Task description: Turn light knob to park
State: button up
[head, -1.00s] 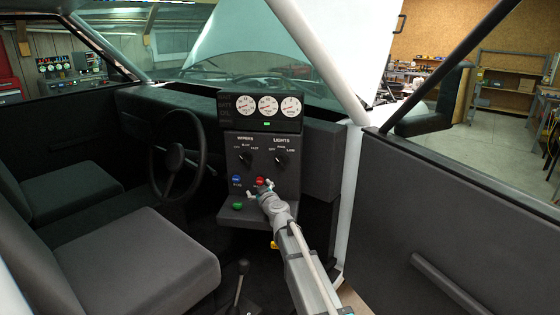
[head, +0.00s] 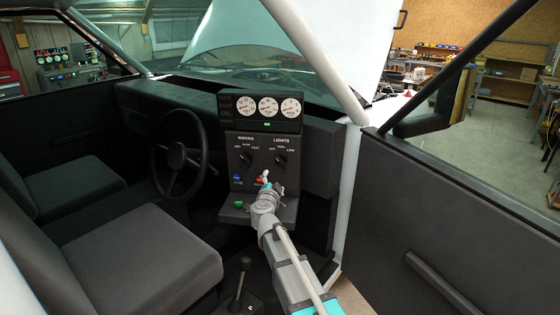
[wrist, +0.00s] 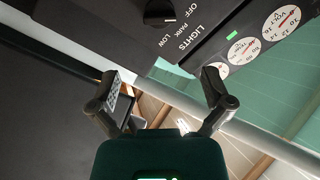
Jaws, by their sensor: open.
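The black light knob (head: 280,160) sits on the dash panel under the LIGHTS label, with OFF, PARK and LOW around it. It shows at the top edge of the wrist view (wrist: 160,12), partly cut off; its pointer seems to be on the OFF side. My gripper (head: 270,182) is in front of the panel, below the light knob and over the red button. In the wrist view my gripper (wrist: 161,80) has its two fingers wide apart, nothing between them, and the knob lies beyond and outside them.
A wipers knob (head: 246,160) is left of the light knob. A blue button (head: 237,178), a red button (head: 260,181) and a green button (head: 239,204) are lower. Gauges (head: 268,106) sit above. The steering wheel (head: 178,155) is left, a shift lever (head: 240,276) below.

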aim_at(280, 163)
dwell(0.4)
jog(key=w, duration=0.4)
jog(key=w+d, duration=0.1)
jog(key=w, duration=0.4)
jog(key=w+d, duration=0.1)
jog(key=w, duration=0.3)
jog(key=shift+w, duration=0.35)
jog(key=c, duration=1)
jog(key=shift+c, duration=0.2)
